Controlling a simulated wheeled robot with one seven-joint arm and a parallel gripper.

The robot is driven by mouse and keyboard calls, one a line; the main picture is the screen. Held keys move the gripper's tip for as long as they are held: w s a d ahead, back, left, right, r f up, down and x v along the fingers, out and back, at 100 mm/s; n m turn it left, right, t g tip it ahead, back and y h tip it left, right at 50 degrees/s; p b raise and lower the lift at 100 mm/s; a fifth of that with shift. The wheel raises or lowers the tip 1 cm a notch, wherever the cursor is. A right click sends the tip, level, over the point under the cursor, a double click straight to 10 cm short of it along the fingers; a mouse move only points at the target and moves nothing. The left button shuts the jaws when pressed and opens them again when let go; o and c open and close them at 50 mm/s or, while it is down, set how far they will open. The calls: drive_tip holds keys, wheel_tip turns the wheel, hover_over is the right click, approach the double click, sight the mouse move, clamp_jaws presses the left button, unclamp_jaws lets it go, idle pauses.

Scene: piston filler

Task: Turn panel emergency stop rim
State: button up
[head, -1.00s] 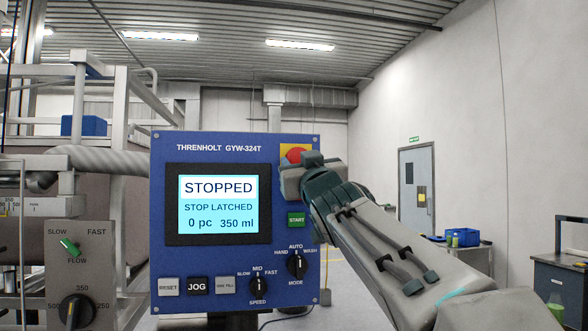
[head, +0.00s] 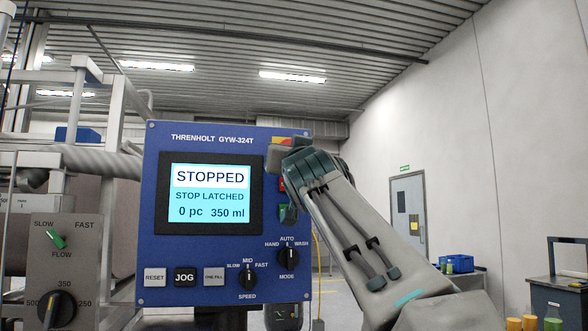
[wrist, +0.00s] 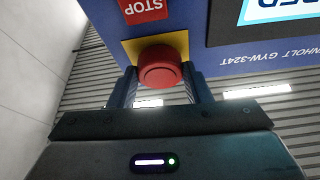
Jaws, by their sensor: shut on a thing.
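The emergency stop is a round red knob (wrist: 160,68) on a yellow plate (wrist: 130,48) at the panel's corner, seen in the wrist view. In the head view a sliver of the yellow plate (head: 279,140) shows at the panel's upper right; my gripper and arm hide most of the knob. My gripper (wrist: 161,88) has one finger on each side of the red knob and is shut on its rim. The blue control panel (head: 210,262) has a lit screen (head: 210,194) reading STOPPED, STOP LATCHED, 0 pc, 350 ml.
A red STOP label (wrist: 143,9) lies beside the yellow plate. Mode knob (head: 288,257) and speed knob (head: 248,277) sit low on the panel. A grey selector box (head: 85,272) stands at the left. The floor beyond my arm looks open.

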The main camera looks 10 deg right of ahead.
drive_tip(key=shift+f+m+h+b, duration=0.2)
drive_tip(key=shift+m+h+b, duration=0.2)
drive_tip(key=shift+m+b, duration=0.75)
drive_tip(key=shift+a+r+m+g+h+b, duration=0.1)
drive_tip(key=shift+m+g+h+b, duration=0.2)
drive_tip(key=shift+m, duration=0.4)
drive_tip(key=shift+a+r+m+t+h+b, duration=0.1)
drive_tip(key=shift+m+h+b, duration=0.05)
drive_tip(key=shift+m+h, duration=0.4)
drive_tip(key=shift+r+m+g+h+b, duration=0.1)
drive_tip(key=shift+m+g+h+b, duration=0.15)
drive_tip(key=shift+m, duration=0.55)
drive_tip(key=o, duration=1)
drive_tip(key=shift+s+f, duration=0.1)
